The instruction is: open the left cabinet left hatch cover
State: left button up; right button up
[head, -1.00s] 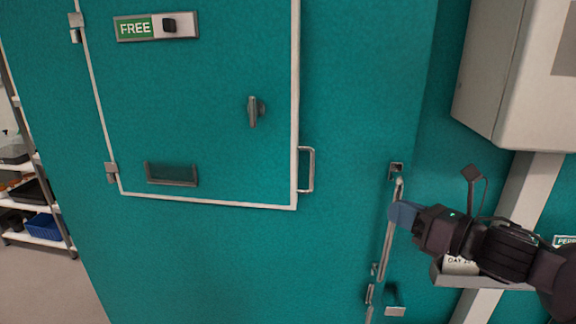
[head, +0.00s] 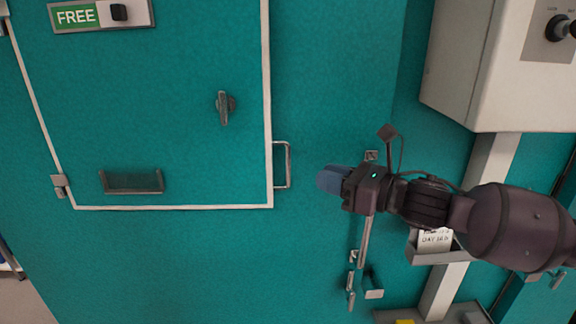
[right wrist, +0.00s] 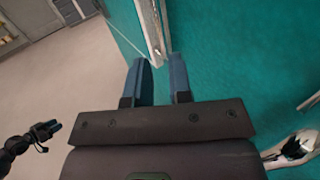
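The hatch cover (head: 150,90) is a teal panel with a white border, flush in the cabinet front (head: 215,265). It has a green FREE sign (head: 75,16), a turn latch (head: 224,107) standing upright and hinges on its left. A metal pull handle (head: 287,165) is at its lower right edge. My right gripper (head: 328,180) is just right of this handle, apart from it in the picture. In the right wrist view its blue fingers (right wrist: 160,80) are spread with nothing between them. My left gripper (right wrist: 48,130) is small at the left of that view, its opening unclear.
A long vertical metal door handle (head: 364,240) runs below and behind my right gripper. A grey control box (head: 465,70) juts out at the upper right, above a small tray (head: 437,256) with a card. Open floor (right wrist: 70,85) shows in the right wrist view.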

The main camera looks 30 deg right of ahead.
aim_at(289, 186)
jog(key=shift+p+x, duration=0.45)
jog(key=shift+x, duration=4.1)
jog(key=shift+f, duration=0.1)
grip_shut()
